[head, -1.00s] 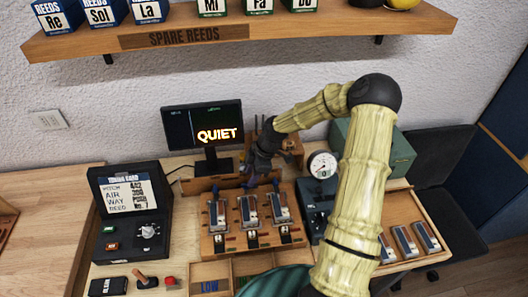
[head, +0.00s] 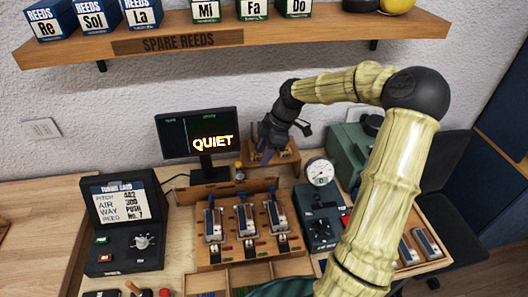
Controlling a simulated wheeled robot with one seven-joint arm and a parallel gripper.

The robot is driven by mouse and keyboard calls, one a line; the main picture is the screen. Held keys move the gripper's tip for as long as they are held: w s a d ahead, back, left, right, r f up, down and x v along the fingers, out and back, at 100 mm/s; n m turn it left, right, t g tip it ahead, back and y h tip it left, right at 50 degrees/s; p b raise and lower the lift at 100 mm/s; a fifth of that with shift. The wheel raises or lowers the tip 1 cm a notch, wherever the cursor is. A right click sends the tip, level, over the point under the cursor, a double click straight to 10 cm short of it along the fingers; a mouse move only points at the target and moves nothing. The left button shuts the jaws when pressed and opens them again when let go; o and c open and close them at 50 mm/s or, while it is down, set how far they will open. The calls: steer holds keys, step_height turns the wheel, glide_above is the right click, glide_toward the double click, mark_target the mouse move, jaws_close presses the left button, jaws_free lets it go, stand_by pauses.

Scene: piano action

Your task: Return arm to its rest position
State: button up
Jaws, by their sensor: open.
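My arm, in pale bamboo-like segments with black joints, reaches from the lower right up to a black elbow and then left. My gripper (head: 270,148) is dark and hangs at the arm's far end, right of the monitor and in front of a small wooden stand (head: 282,158). It looks open, with nothing seen between the fingers. The fingertips are small and partly lost against the stand, so I cannot tell whether they touch it. The reed block (head: 228,251), holding several metal reed plates, lies below and left of the gripper.
The monitor (head: 198,132) reads QUIET. A tuning card box (head: 122,225) stands left, a round gauge (head: 320,172) and green case (head: 350,147) right. A wooden tray (head: 440,258) holds reed plates. The spare reeds shelf (head: 270,32) overhangs the back wall.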

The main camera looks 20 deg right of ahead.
steer(key=shift+a+f, duration=0.1)
steer(key=s+a+f+m+h, duration=0.2)
steer(key=s+a+m+h, duration=0.1)
steer(key=s+a+m, duration=0.4)
steer(key=s+r+m+t+h, duration=0.1)
steer(key=s+r+m, duration=0.2)
steer(key=s+m, duration=0.6)
steer(key=s, duration=0.2)
steer(key=shift+s+a+t, duration=0.25)
steer(key=shift+s+t, duration=0.05)
steer(key=shift+t, duration=0.1)
steer(key=shift+s, duration=0.15)
